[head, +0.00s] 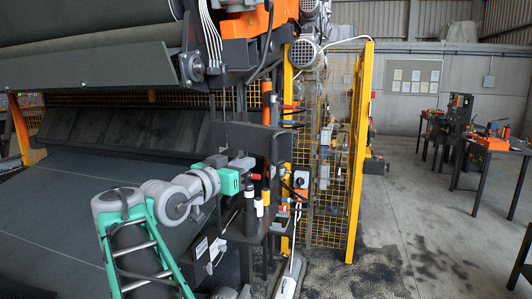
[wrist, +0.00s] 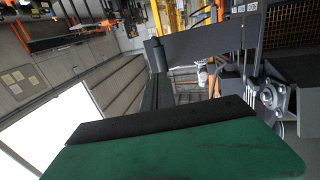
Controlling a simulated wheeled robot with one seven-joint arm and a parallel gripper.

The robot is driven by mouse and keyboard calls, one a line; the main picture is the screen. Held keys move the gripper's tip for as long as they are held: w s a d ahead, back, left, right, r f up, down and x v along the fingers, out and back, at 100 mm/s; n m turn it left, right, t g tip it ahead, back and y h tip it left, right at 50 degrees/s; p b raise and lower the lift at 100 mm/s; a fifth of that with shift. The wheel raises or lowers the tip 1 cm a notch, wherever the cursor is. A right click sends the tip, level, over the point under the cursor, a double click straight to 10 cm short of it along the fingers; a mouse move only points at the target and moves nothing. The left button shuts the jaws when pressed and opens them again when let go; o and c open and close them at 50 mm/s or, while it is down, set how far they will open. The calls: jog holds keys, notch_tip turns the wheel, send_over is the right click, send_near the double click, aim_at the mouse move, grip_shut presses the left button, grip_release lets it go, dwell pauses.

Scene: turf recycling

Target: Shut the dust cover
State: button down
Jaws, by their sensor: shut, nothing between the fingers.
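A dark grey flat panel (head: 272,140), which looks like the dust cover, stands raised above a small dark shelf on the machine's side. It also appears to be the dark slab in the wrist view (wrist: 210,42). I cannot tell its hinge or exact angle. My gripper (head: 243,165) is just left of the panel in the head view, with its fingers shut and empty. I cannot tell whether it touches the panel. In the wrist view, my green and black gripper (wrist: 165,122) fills the bottom.
Dark bottles with white parts (head: 250,208) stand on the shelf below my gripper. A yellow mesh fence (head: 335,150) stands to the right. The conveyor belt (head: 50,205) lies at left. Open floor with dark crumbs lies right, before black workbenches (head: 485,150).

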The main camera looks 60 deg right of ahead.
aim_at(272, 152)
jog(key=d+p, duration=0.1)
jog(key=d, duration=0.2)
jog(key=d+p, duration=0.1)
jog(key=d, duration=0.2)
jog(key=s+d+p, duration=0.1)
jog(key=d, duration=0.3)
jog(key=shift+d, duration=0.15)
